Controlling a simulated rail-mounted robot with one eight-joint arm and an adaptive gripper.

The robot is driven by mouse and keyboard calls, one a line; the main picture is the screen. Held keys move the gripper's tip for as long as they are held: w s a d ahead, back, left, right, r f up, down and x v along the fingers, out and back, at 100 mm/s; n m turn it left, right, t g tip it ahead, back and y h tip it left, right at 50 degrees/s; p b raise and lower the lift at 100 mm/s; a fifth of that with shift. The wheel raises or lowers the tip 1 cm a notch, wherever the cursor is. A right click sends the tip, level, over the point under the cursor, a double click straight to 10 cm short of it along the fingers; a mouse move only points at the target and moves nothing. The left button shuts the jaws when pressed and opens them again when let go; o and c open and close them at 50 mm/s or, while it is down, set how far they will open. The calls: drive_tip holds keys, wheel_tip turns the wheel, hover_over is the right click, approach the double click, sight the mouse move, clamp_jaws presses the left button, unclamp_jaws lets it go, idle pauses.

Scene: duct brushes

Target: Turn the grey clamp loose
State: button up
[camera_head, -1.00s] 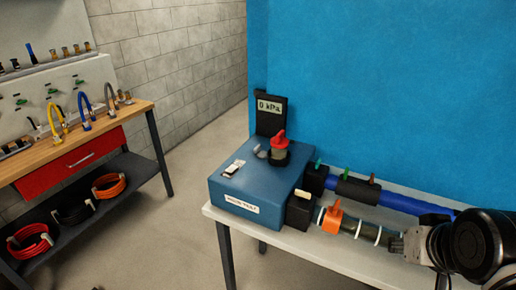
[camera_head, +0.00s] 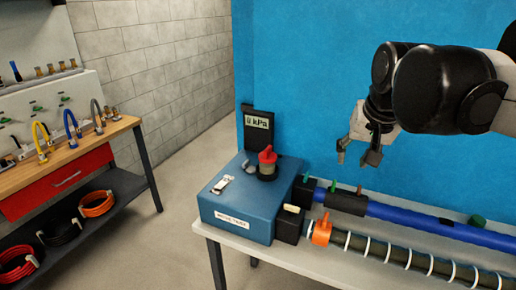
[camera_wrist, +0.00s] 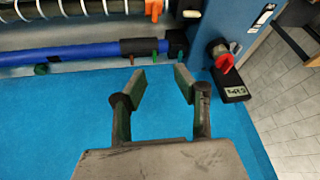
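My gripper (camera_head: 356,155) is open and empty, raised above the table behind the tubes. In the wrist view my gripper (camera_wrist: 160,84) has its two fingers apart, with only blue wall between them. Below it a dark grey-black sleeve (camera_head: 346,203) sits around the blue tube (camera_head: 400,213), with a green tab (camera_head: 333,186) and a reddish-brown tab (camera_head: 359,190). The sleeve also shows in the wrist view (camera_wrist: 139,47). An orange clamp (camera_head: 321,232) sits on the ribbed tube (camera_head: 390,251) in front. I cannot tell for certain which part is the grey clamp.
A blue box (camera_head: 240,210) with a red knob (camera_head: 267,156) and a gauge reading 0 kPa (camera_head: 257,122) stands at the table's (camera_head: 292,262) left end. A blue wall (camera_head: 310,70) rises behind. A workbench (camera_head: 75,157) stands at far left.

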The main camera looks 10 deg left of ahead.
drive_tip(key=w+a+r+g+p, duration=0.1)
drive_tip(key=w+a, duration=0.2)
drive_tip(key=w, duration=0.3)
drive_tip(key=w+a+r, duration=0.2)
drive_tip(key=w+a, duration=0.2)
drive_tip(key=w, duration=0.2)
drive_tip(key=m+g+p, duration=0.2)
drive_tip(key=g+p, duration=0.1)
drive_tip(key=g, duration=0.1)
hover_over(246, 162)
wheel_tip(246, 162, down, 14)
drive_tip(key=shift+h, duration=0.3)
wheel_tip(246, 162, down, 13)
drive_tip(key=shift+a+f+p, duration=0.1)
drive_tip(key=shift+f+p, duration=0.1)
drive_tip(key=shift+p, duration=0.55)
clamp_jaws()
